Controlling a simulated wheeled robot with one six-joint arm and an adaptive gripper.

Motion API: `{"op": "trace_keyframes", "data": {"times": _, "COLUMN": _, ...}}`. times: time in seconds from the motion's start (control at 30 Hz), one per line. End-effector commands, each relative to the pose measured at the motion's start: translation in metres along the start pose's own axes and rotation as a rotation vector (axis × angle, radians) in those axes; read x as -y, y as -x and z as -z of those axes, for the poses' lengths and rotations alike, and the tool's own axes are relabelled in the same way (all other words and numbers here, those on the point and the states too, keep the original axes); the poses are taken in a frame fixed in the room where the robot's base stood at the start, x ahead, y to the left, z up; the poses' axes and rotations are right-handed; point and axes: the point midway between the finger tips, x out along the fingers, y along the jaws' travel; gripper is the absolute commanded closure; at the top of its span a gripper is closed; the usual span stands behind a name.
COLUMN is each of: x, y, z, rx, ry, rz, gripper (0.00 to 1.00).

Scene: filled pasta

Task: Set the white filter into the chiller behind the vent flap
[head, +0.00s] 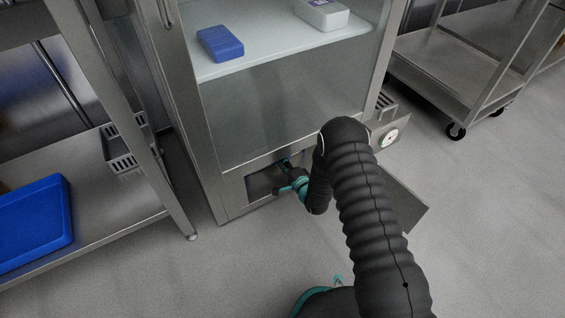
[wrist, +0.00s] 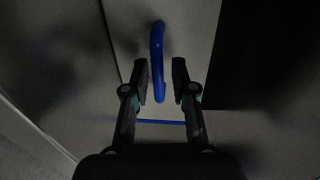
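The chiller (head: 215,175) is a steel cabinet with a glass front and a low opening (head: 262,185) near its foot. A grey panel (head: 405,203), apparently the vent flap, stands swung out to the right of the opening, partly behind my arm. My gripper (head: 283,186) is at this opening. In the dark wrist view my gripper (wrist: 160,75) is open, with a blue handle (wrist: 157,50) between its fingers and gaps beside it. The handle is in front of a pale surface (wrist: 186,35); I cannot tell whether this is the white filter. No white filter shows clearly in the head view.
A blue box (head: 220,43) and a pale container (head: 322,14) sit on the chiller's shelf. A gauge (head: 389,137) is at the right. A rack at left holds a blue tray (head: 35,222) and a wire basket (head: 130,147). A wheeled cart (head: 455,75) stands right; floor between is clear.

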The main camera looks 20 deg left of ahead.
Motion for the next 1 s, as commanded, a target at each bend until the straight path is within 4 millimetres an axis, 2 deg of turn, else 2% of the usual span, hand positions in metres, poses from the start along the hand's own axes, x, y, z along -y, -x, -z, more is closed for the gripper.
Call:
{"op": "trace_keyframes", "data": {"times": 0.27, "x": 0.001, "y": 0.000, "z": 0.000, "rx": 0.000, "ry": 0.000, "rz": 0.001, "gripper": 0.64}}
{"op": "trace_keyframes", "data": {"times": 0.43, "x": 0.001, "y": 0.009, "z": 0.001, "rx": -0.001, "ry": 0.000, "rz": 0.001, "gripper": 0.64}}
{"op": "trace_keyframes", "data": {"times": 0.57, "x": 0.001, "y": 0.030, "z": 0.001, "rx": -0.003, "ry": -0.001, "rz": -0.001, "gripper": 0.64}}
{"op": "trace_keyframes", "data": {"times": 0.8, "x": 0.001, "y": 0.078, "z": 0.001, "rx": -0.003, "ry": -0.001, "rz": -0.001, "gripper": 0.64}}
{"op": "trace_keyframes", "data": {"times": 1.0, "x": 0.001, "y": 0.107, "z": 0.001, "rx": -0.002, "ry": 0.000, "rz": 0.000, "gripper": 0.64}}
